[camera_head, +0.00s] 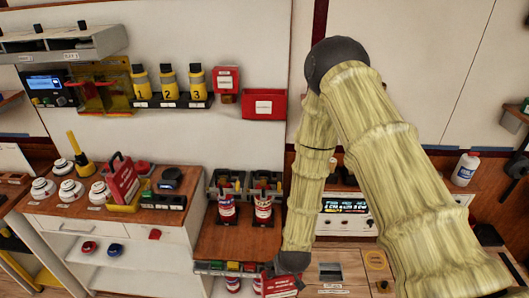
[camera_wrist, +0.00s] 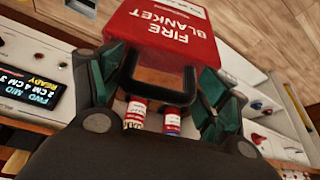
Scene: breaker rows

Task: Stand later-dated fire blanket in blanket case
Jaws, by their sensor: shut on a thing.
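My gripper (camera_head: 291,264) hangs low in the middle of the head view. It is shut on the black handle of a red fire blanket (camera_head: 279,287), cut off by the bottom edge there. In the wrist view this fire blanket (camera_wrist: 165,38) shows its "FIRE BLANKET" lettering upside down, with the handle between my fingers (camera_wrist: 156,88). A red wall box (camera_head: 264,105), perhaps the blanket case, hangs at the upper middle and looks empty. I cannot read any dates.
Two red and white canisters (camera_head: 227,209) stand on the brown middle counter. Yellow numbered bottles (camera_head: 168,82) sit on a wall shelf beside the red box. White round detectors (camera_head: 72,190) are on the left counter. A display unit (camera_head: 345,206) is behind my arm.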

